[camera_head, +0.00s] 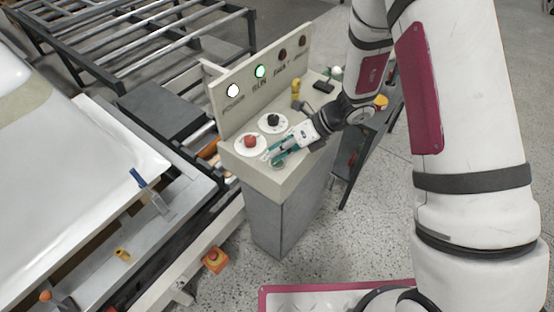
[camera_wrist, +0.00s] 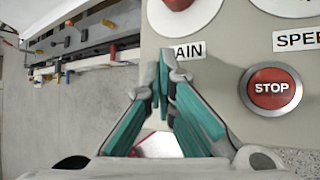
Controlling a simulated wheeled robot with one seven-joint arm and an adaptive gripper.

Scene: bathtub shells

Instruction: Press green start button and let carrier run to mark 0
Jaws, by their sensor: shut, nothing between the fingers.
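My gripper (camera_head: 276,158) is shut and empty over the near edge of the control box (camera_head: 262,182). In the wrist view its teal fingers (camera_wrist: 163,85) meet just below a label ending in "AIN". The green start button cannot be made out; the fingers cover the panel below that label. A red STOP button (camera_wrist: 273,88) lies right of the fingers. The RUN lamp (camera_head: 260,72) glows green and the POWER lamp (camera_head: 232,90) glows white. The large white tub shell (camera_head: 70,150) is at the left. I cannot make out the carrier or mark 0.
A red knob (camera_head: 250,140) and a black knob (camera_head: 273,119) sit on white discs on the panel. An orange box with a red button (camera_head: 214,260) is below the rail. A roller conveyor (camera_head: 140,42) stands behind. Speckled floor is open at the right.

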